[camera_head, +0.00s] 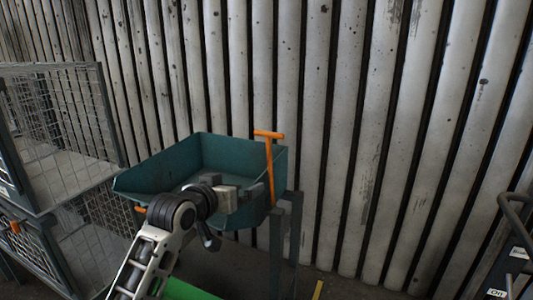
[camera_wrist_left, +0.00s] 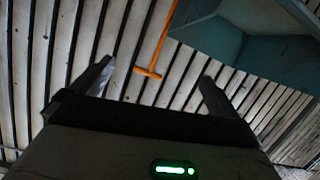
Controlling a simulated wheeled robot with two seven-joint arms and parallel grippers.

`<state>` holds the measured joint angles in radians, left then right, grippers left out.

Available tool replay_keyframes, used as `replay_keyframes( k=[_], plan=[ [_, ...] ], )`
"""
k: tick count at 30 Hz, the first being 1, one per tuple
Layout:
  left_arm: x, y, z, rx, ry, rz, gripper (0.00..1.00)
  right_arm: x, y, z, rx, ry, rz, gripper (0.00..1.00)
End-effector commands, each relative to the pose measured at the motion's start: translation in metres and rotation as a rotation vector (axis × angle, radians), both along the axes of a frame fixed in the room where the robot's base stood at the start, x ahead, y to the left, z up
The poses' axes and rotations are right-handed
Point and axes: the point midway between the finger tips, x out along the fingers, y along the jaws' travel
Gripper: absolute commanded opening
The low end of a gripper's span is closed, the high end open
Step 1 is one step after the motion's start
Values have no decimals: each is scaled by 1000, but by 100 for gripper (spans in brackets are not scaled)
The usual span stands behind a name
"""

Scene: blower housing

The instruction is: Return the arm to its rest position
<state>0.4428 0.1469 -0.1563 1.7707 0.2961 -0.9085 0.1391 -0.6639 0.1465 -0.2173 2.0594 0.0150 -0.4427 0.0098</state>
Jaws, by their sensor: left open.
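My left arm comes in from the bottom of the head view. Its gripper (camera_head: 248,190) is in front of a teal open bin (camera_head: 160,170), overlapping the bin's near right side in the picture. In the left wrist view the gripper's two fingers (camera_wrist_left: 155,72) are spread apart with nothing held between them. An orange T-shaped handle (camera_head: 271,160) stands at the bin's right side; it also shows beyond the fingers in the left wrist view (camera_wrist_left: 160,45). Whether the gripper touches the bin cannot be told. My right gripper is not in view.
Wire mesh cages (camera_head: 60,130) stand at the left. A ribbed metal wall (camera_head: 340,120) closes off the back. Grey posts (camera_head: 279,250) stand below the bin's right side. A dark frame with labels (camera_head: 510,250) is at the right edge. A green surface (camera_head: 190,290) shows at the bottom.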

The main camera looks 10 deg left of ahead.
Motion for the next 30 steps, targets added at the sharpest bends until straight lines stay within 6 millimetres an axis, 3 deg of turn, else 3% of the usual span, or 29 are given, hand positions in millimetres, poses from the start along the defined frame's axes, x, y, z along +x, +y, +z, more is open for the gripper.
replay_keyframes(
  k=[1,5,6,9,12,15,20,24,30],
  plan=[
    [-13,-1,-30,13,31,1,100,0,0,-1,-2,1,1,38],
    [-64,-4,-110,60,95,-2,100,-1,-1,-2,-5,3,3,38],
    [-84,-5,-133,75,115,-5,100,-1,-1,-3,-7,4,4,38],
    [-139,-8,-185,115,165,-16,100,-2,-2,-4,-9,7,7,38],
    [-196,-12,-223,149,209,-34,100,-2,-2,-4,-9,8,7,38],
    [-247,-15,-247,175,246,-52,100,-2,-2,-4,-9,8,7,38],
    [-298,-19,-263,200,280,-73,100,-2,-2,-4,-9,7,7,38],
    [-312,-20,-267,207,289,-80,100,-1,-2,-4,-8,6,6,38],
    [-313,-20,-267,208,289,-80,100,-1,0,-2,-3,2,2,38]
  ],
)
